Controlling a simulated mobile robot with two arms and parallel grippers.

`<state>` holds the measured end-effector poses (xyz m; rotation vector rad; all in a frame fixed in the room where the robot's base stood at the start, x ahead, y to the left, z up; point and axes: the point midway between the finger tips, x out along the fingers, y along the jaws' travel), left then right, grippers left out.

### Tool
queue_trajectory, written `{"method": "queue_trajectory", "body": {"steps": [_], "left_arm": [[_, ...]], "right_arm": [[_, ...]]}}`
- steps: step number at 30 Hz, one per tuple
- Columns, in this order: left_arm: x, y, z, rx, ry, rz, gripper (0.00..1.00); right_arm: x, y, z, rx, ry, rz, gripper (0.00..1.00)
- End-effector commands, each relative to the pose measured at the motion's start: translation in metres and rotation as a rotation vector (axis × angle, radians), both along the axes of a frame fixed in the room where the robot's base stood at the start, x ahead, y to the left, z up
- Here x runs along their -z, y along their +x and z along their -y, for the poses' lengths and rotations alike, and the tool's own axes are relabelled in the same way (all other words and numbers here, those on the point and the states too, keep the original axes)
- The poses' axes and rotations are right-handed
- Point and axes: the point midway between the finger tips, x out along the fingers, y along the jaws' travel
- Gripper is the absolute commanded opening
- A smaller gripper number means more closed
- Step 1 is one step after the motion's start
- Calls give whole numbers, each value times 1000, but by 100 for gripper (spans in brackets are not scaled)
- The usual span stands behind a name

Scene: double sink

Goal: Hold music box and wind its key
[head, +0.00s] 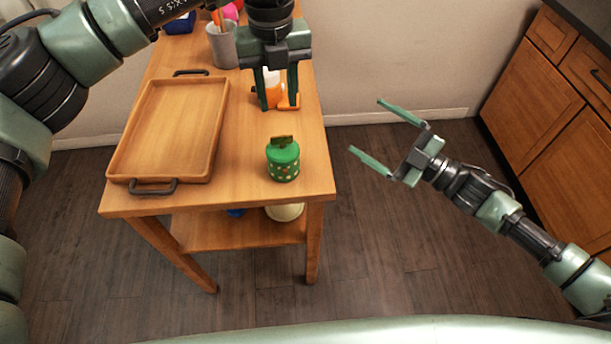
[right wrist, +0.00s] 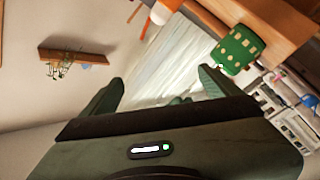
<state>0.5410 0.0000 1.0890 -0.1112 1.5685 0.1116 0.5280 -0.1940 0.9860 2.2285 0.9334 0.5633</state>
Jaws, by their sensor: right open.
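The music box is a green cylinder (head: 284,165) with pale dots, standing upright near the front right corner of the wooden table. Its flat dark-green key (head: 282,141) sits on top. In the right wrist view the music box (right wrist: 237,50) shows at the upper right, tilted by the camera angle. My left gripper (head: 279,107) points down over the table behind the music box, its fingers apart and not touching the box. My right gripper (head: 364,126) is open and empty, right of the table, its fingers pointing toward the music box but clear of it.
A wooden tray (head: 170,125) with dark handles fills the table's left side. An orange and white object (head: 272,82) shows behind my left fingers. A grey cup (head: 222,45) stands farther back. Wooden cabinets (head: 555,95) are at the right; open floor lies between.

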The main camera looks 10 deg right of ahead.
Motion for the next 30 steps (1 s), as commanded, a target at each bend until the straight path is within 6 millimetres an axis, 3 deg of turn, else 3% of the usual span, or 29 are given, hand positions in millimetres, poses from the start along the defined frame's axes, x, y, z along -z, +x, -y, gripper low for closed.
{"method": "queue_trajectory", "body": {"steps": [6, 13, 21, 25, 30], "left_arm": [[0, 0, 0, 0, 0, 0, 36], [0, 0, 0, 0, 0, 0, 36], [0, 0, 0, 0, 0, 0, 36], [0, 0, 0, 0, 0, 0, 36], [0, 0, 0, 0, 0, 0, 36]], "right_arm": [[35, -27, -65, 30, -432, 435, 91], [54, -48, -121, 123, -969, 995, 91], [75, -48, -145, 243, -1551, 1405, 91], [78, -47, -149, 262, -1712, 1498, 91], [79, -41, -154, 267, -1786, 1543, 91]]}}
